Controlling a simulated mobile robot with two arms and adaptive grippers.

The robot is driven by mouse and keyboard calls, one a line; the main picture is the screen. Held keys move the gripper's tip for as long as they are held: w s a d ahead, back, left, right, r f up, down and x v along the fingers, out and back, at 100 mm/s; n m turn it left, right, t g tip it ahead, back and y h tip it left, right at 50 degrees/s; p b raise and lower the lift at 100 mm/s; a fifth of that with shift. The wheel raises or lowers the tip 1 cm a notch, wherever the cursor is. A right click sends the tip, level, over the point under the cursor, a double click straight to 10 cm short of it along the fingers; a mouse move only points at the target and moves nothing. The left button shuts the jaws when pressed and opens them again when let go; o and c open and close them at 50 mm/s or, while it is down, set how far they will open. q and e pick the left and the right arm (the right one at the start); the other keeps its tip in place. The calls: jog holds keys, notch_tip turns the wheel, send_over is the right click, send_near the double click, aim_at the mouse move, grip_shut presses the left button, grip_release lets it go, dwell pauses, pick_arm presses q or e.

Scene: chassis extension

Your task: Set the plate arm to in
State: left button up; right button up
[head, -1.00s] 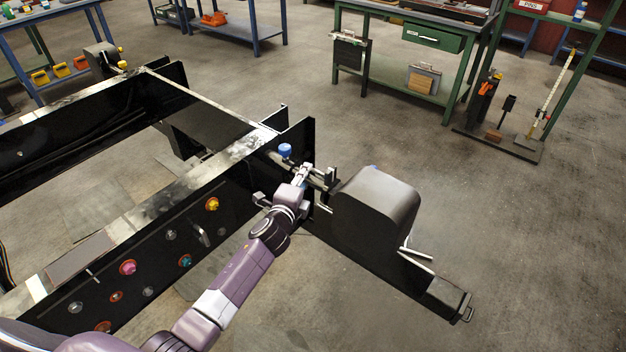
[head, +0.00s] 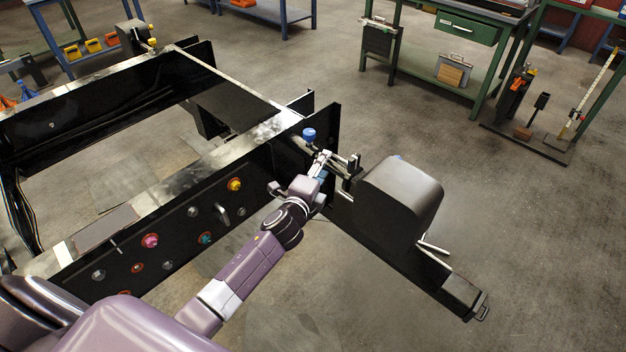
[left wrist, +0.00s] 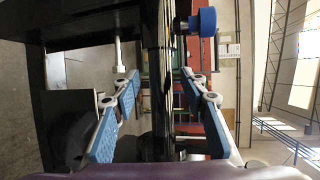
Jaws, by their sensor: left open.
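A rounded black housing (head: 400,200) sits on a black beam (head: 455,290) that sticks out from the end of the chassis frame (head: 170,195). A bar with an upright black bracket (head: 354,166) lies between the housing and the frame end. I cannot tell for certain which part is the plate arm. A blue knob (head: 309,135) stands by the frame end; it also shows in the left wrist view (left wrist: 207,21). My left gripper (head: 321,165) is by this bar. In the left wrist view its blue-padded fingers (left wrist: 160,82) are apart, with a dark upright part between or behind them. My right gripper is not seen.
A pale handle (head: 433,246) sticks out from the housing's side. Coloured fittings (head: 205,238) stud the frame's near side. A green workbench (head: 440,60) and a rack (head: 540,130) stand beyond. The floor right of the beam (head: 550,240) is clear.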

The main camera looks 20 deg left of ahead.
pick_arm(q)
jog(key=s+r, duration=0.1)
jog(key=s, duration=0.7)
jog(key=shift+s+r, duration=0.3)
jog(key=shift+d, duration=0.1)
jog(key=s+f+n+g, duration=0.3)
jog(key=s+f, duration=0.3)
jog(key=f, duration=0.5)
jog(key=s+f+n+g, duration=0.2)
jog(key=s+f, duration=0.3)
jog(key=f, duration=0.7)
jog(key=s+f+n+g, duration=0.3)
jog(key=s+f, duration=0.3)
jog(key=f, duration=0.5)
jog(key=s+f+n+g, duration=0.2)
jog(key=s+f, duration=0.3)
jog(key=s, duration=0.6)
jog(key=s+d+f+n+g, duration=0.1)
jog(key=s+f, duration=0.5)
jog(key=s, duration=0.6)
jog(key=s+f+n+g, duration=0.4)
jog(key=s+f, duration=0.2)
jog(key=s, duration=0.5)
jog(key=shift+s+d+f+n+h, duration=0.15)
jog(key=shift+d+f+n+h, duration=0.05)
jog(key=shift+d+n+h, duration=0.2)
jog(key=shift+a, duration=0.1)
